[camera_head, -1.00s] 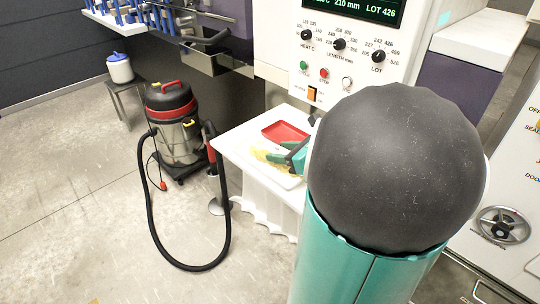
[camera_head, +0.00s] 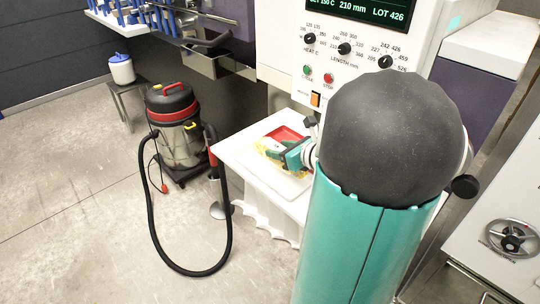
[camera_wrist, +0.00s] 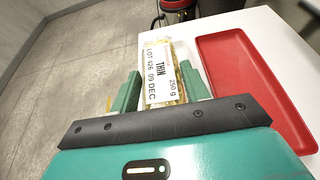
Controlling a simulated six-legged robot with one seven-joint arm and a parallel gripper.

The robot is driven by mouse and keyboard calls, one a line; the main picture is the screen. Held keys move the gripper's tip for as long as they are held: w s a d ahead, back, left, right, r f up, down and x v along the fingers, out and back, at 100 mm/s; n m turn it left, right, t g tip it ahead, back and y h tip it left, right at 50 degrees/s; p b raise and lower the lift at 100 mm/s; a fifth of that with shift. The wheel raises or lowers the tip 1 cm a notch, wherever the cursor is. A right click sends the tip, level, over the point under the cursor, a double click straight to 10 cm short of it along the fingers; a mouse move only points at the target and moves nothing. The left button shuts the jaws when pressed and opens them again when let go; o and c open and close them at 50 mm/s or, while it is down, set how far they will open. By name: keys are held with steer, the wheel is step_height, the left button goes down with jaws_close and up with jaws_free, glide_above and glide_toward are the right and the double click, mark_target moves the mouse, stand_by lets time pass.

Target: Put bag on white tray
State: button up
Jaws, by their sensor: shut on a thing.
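My gripper (camera_head: 284,153) is shut on a clear bag with yellow contents (camera_head: 270,145), in front of the red tray in the head view. The bag's lower part is hidden by the gripper body. A white tray (camera_head: 290,186) shows faintly below the gripper, white on white; its inside is partly hidden. I cannot tell the exact gap between bag and tray.
A red tray (camera_wrist: 243,75) lies on the white table (camera_wrist: 215,28), right of the bag in the wrist view. The machine with knobs (camera_head: 345,48) rises behind the table. A vacuum cleaner (camera_head: 175,125) with a black hose stands on the floor to the left.

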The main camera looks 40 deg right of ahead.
steer(key=shift+w+f, duration=0.95)
steer(key=shift+f, duration=0.75)
steer(key=shift+w+f, duration=0.15)
steer(key=shift+f, duration=0.75)
steer(key=shift+f, duration=0.1)
steer(key=shift+c, duration=0.2)
steer(key=o, duration=1.2)
steer(key=shift+c, duration=0.2)
steer(key=shift+d, duration=0.1)
